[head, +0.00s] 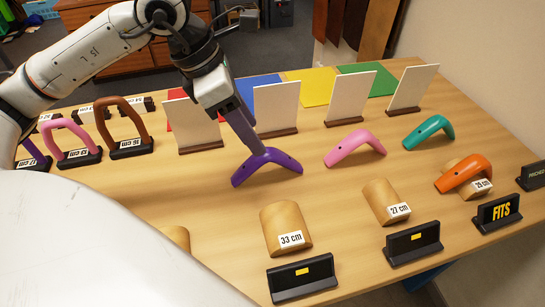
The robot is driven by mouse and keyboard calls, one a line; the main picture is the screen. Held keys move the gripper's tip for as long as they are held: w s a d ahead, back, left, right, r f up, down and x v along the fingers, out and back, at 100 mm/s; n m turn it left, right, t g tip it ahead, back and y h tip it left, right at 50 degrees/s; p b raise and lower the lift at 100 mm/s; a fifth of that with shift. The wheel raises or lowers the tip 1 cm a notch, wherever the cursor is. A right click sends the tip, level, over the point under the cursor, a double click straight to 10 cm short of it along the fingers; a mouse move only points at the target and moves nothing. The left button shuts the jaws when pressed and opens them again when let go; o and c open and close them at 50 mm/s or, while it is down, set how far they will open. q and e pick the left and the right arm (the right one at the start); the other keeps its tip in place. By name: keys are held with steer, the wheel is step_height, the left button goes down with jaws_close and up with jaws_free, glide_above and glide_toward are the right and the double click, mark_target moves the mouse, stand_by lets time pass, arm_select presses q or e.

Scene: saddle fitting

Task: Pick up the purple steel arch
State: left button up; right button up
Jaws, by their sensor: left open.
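The purple steel arch (284,160) stands on the wooden table near the middle, its two ends down and its crown up. My left gripper (251,147) comes down from above, with its fingertips at the crown of the arch, just left of its middle. The jaws are open. I cannot tell whether the fingers touch the arch or straddle it. My right gripper is not in view.
A pink arch (355,146) and a teal arch (430,130) stand to the right. An orange arch (464,172) rests on a wooden block at the far right. Wooden blocks marked 33 cm (283,222) and 27 cm (381,197) stand in front. White panels (276,104) stand behind the purple arch. Handled gauges (130,146) stand left.

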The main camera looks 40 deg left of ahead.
mark_target(267, 155)
arm_select(q)
steer(key=shift+p+x, duration=0.45)
steer(key=shift+x, duration=3.05)
steer(key=shift+s, duration=0.1)
jaws_close()
